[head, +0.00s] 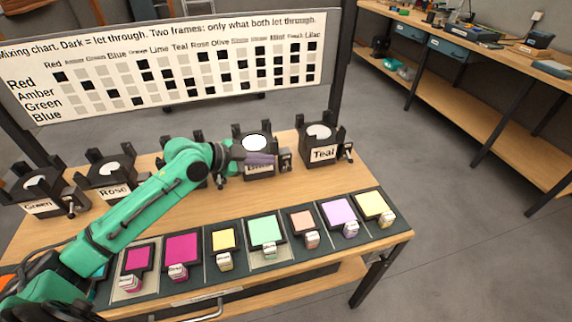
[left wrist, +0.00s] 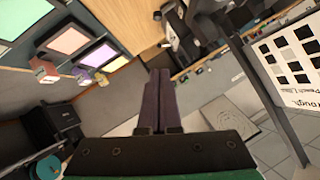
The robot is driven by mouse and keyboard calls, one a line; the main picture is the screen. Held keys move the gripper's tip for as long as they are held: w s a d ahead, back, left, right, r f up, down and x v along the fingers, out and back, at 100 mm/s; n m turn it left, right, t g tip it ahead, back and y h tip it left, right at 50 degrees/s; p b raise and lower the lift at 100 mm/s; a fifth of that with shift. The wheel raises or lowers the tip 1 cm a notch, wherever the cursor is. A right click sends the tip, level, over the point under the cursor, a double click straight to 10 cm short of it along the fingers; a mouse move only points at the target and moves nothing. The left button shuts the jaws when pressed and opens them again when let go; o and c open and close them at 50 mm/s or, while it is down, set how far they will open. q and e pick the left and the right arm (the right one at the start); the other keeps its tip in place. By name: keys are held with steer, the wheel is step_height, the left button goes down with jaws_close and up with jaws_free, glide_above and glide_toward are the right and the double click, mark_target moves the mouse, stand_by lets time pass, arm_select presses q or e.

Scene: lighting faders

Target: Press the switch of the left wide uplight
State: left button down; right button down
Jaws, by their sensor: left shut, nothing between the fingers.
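Several black uplights with pale round tops stand in a row along the back of the table, each with a small switch box at its right side. Cards read Green (head: 38,207), Rose (head: 113,191) and Teal (head: 322,154). One uplight (head: 256,142) next to Teal has its card partly covered by my left gripper (head: 276,160); another behind my arm is mostly hidden. I cannot tell which is the left wide one. The purple fingers are shut and empty, tips close to the switch box (head: 286,159) of the half-covered uplight; contact is unclear. They also show in the left wrist view (left wrist: 159,75).
Coloured filter frames, such as a green one (head: 265,229) and a yellow one (head: 374,205), line the table's front edge. A mixing chart (head: 180,65) stands behind the uplights. Bare wood (head: 190,215) lies between the rows. A workbench (head: 470,95) is at the right.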

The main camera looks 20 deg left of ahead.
arm_select(q)
steer(key=p, duration=0.2)
glide_above(288, 166)
steer(key=s+d, duration=0.3)
steer(key=s, duration=0.1)
step_height(288, 166, down, 5)
steer(key=a+f, duration=0.1)
steer(key=w+a+f, duration=0.1)
steer(key=f, duration=0.1)
steer(key=shift+a+f, duration=0.15)
steer(key=shift+a, duration=0.15)
steer(key=shift+f+b, duration=0.1)
steer(key=shift+b, duration=0.2)
steer(key=shift+f+b, duration=0.1)
steer(key=shift+b, duration=0.2)
steer(key=shift+s+d+f+m+t+b, duration=0.1)
steer(key=shift+s+f+m+t+b, duration=0.1)
steer(key=shift+m+t+b, duration=0.25)
